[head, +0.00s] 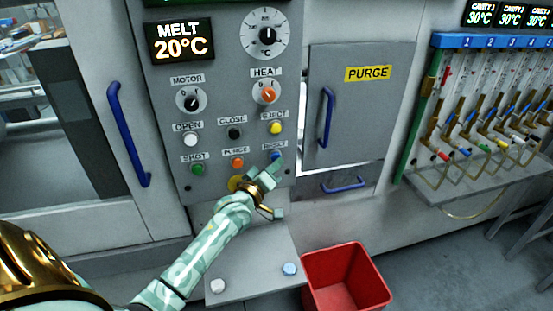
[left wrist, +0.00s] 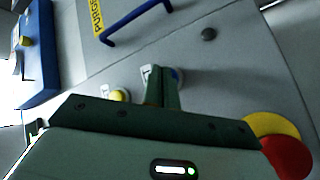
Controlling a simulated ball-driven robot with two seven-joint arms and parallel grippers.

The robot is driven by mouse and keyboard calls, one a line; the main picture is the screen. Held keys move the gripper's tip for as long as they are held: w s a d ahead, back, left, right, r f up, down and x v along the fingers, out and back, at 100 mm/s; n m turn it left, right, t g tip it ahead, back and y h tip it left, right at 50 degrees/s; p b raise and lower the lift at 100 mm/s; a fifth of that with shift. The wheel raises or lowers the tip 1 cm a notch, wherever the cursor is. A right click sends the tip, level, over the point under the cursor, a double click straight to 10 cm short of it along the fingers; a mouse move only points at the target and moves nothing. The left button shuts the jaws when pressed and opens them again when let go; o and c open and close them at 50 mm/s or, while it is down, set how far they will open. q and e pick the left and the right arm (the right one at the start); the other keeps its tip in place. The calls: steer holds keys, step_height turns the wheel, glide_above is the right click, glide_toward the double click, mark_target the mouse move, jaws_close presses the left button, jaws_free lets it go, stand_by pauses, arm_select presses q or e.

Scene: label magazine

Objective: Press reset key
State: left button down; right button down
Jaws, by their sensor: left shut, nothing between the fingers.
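The RESET key is a blue round button (head: 276,155) under its label, at the lower right of the grey control panel (head: 215,60). My left gripper (head: 274,168) is shut and empty, its fingertips right at the lower edge of this key. In the left wrist view the closed fingers (left wrist: 163,88) point at the panel, and a bit of the blue button (left wrist: 178,75) shows beside their tips. I cannot tell whether they touch it or whether it is pushed in. My right gripper is not in view.
The yellow EJECT button (head: 275,128) is just above and the orange PURGE button (head: 237,162) to the left. A yellow disc (head: 235,183) is partly hidden by my gripper. A blue door handle (head: 326,117) is to the right. A red bin (head: 346,280) stands below.

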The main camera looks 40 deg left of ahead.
arm_select(q)
steer(key=shift+w+a, duration=0.25)
stand_by(0.4)
steer(key=shift+s, duration=0.1)
steer(key=shift+s+d+p, duration=0.5)
steer(key=shift+d+p, duration=0.15)
steer(key=shift+p, duration=0.1)
steer(key=shift+s+d+p, duration=1.6)
steer(key=shift+s+d, duration=0.05)
steer(key=shift+d, duration=0.25)
